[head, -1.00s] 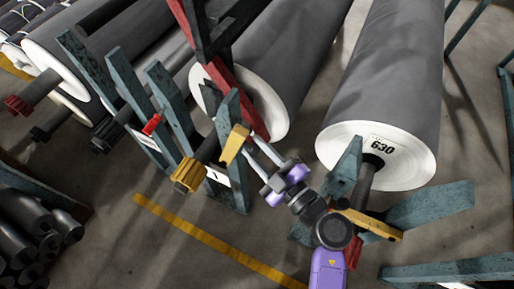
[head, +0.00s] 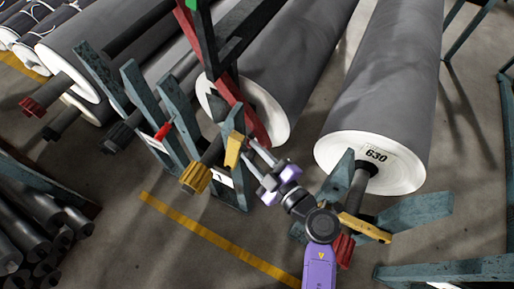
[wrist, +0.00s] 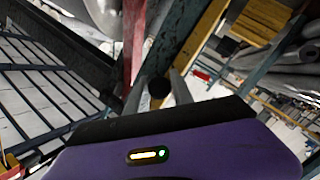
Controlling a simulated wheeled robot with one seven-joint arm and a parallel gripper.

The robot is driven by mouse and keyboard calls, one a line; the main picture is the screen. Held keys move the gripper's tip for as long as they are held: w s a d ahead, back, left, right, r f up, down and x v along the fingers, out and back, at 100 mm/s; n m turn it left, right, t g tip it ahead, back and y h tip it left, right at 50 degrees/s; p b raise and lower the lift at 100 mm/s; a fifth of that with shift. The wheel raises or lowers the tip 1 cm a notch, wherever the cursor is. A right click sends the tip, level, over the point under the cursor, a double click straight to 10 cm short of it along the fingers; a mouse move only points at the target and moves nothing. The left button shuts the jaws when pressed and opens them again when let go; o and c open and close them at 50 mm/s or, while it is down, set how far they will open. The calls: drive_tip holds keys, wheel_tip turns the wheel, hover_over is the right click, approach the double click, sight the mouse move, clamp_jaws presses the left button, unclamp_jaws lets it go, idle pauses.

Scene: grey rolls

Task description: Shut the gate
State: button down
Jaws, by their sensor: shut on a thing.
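A short yellow gate (head: 233,150) stands steeply tilted beside a blue-grey upright of the middle roll's stand. The stand's dark shaft end carries a yellow ribbed collar (head: 196,178), to the left of the gate. My gripper (head: 249,150) is shut on the yellow gate, reaching it from the lower right. In the wrist view the gate shows as a yellow bar (wrist: 203,38) running up and right from between the fingers (wrist: 160,92). The exact contact at the fingertips is partly hidden. A second yellow gate (head: 365,228) lies across the shaft of the right roll.
A large grey roll (head: 385,90) marked 630 is at right, its stand (head: 420,210) near my arm. A red-and-black frame (head: 232,95) rises behind my gripper. Other rolls and stands fill the left. A yellow floor line (head: 220,235) crosses fairly open floor at lower left.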

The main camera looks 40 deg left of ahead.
drive_tip(key=shift+a+r+h+p, duration=0.5)
drive_tip(key=shift+a+r+p, duration=0.35)
drive_tip(key=shift+p, duration=1.9)
drive_tip(key=shift+a+n+h+p, duration=0.2)
drive_tip(key=shift+n+h+p, duration=0.1)
drive_tip(key=shift+p, duration=0.5)
drive_tip(key=shift+f, duration=0.15)
drive_tip(key=c, duration=1.1)
unclamp_jaws()
drive_tip(key=shift+s, duration=0.15)
drive_tip(key=shift+s+f, duration=0.1)
drive_tip(key=shift+p+v, duration=0.35)
drive_tip(key=shift+v, duration=3.5)
